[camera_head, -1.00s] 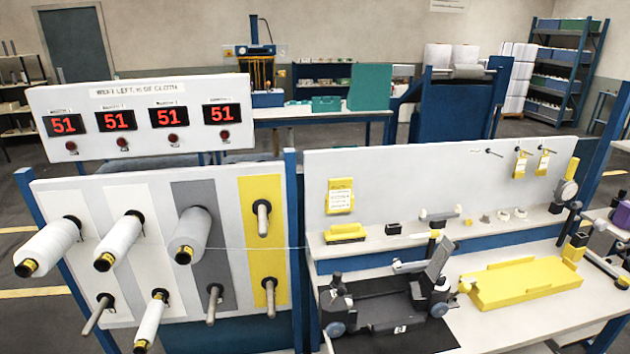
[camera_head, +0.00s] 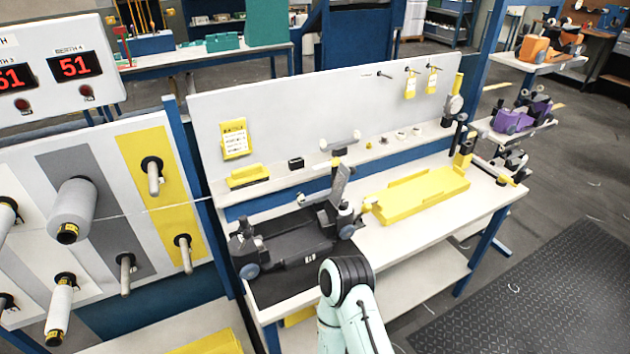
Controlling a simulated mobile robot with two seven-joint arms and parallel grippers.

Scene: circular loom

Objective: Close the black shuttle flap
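The black shuttle (camera_head: 290,246) sits on a dark mat at the left end of the white workbench. Its grey flap (camera_head: 339,185) stands raised and tilted at the shuttle's right side. A pale arm of mine (camera_head: 345,295) comes up from the bottom middle, in front of the bench and near the shuttle's front right. Its gripper does not show, and I cannot tell which arm it is. No gripper is visible in the view.
A yellow tray (camera_head: 420,192) lies on the bench right of the shuttle. A back panel (camera_head: 330,100) with a shelf of small parts rises behind. Thread spools (camera_head: 72,208) hang on the left rack. Purple and orange shuttles (camera_head: 520,115) stand at the right. Open floor lies lower right.

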